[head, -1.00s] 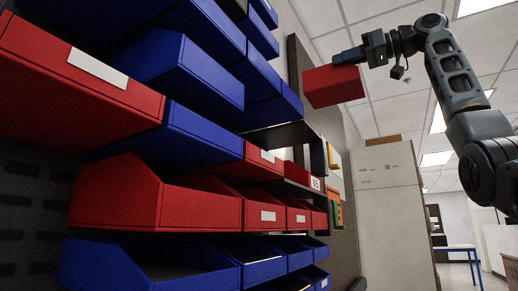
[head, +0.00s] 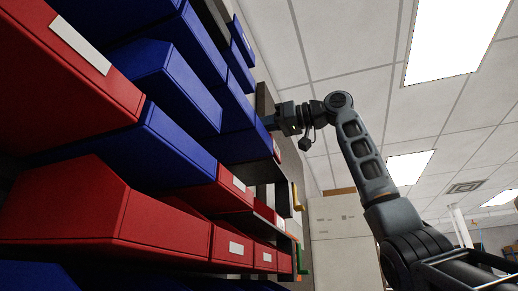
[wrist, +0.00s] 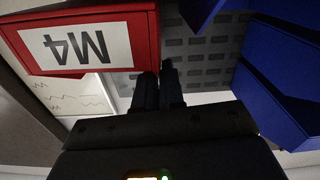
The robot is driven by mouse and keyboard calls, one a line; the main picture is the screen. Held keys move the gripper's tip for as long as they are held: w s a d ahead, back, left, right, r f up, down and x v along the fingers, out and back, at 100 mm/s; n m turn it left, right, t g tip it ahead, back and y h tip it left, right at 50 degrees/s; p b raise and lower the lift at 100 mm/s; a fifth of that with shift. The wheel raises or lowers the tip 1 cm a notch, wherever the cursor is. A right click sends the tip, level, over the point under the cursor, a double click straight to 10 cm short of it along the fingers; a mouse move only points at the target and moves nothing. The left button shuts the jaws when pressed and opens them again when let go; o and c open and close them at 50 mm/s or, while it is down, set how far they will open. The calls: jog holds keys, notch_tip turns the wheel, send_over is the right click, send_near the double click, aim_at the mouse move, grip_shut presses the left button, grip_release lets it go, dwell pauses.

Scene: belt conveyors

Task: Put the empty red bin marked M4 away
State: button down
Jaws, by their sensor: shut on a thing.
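The red bin marked M4 (wrist: 90,45) shows at the upper left of the wrist view, its white label upside down. My gripper (wrist: 158,85) is shut on this bin near its right edge; the exact grip on its wall is partly hidden. In the head view my gripper (head: 268,122) reaches in at the far end of the rack, beside the blue bins. There the held bin is mostly hidden behind the blue bins, and only a small red patch shows below the gripper. The inside of the bin cannot be seen.
Blue bins (head: 150,75) and other red bins (head: 90,200) fill the rack on the left. In the wrist view blue bins (wrist: 275,95) hang close on the right, with a slotted grey panel (wrist: 205,55) between. A pale cabinet (head: 340,225) stands behind. The right side is open.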

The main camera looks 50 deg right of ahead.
jog(key=shift+a+f+b, duration=0.15)
jog(key=shift+f+b, duration=2)
jog(key=shift+b, duration=0.1)
jog(key=shift+r, duration=0.1)
jog(key=c, duration=1.5)
grip_release()
jog(key=b+v, duration=0.1)
jog(key=v, duration=1.1)
jog(key=shift+r, duration=0.1)
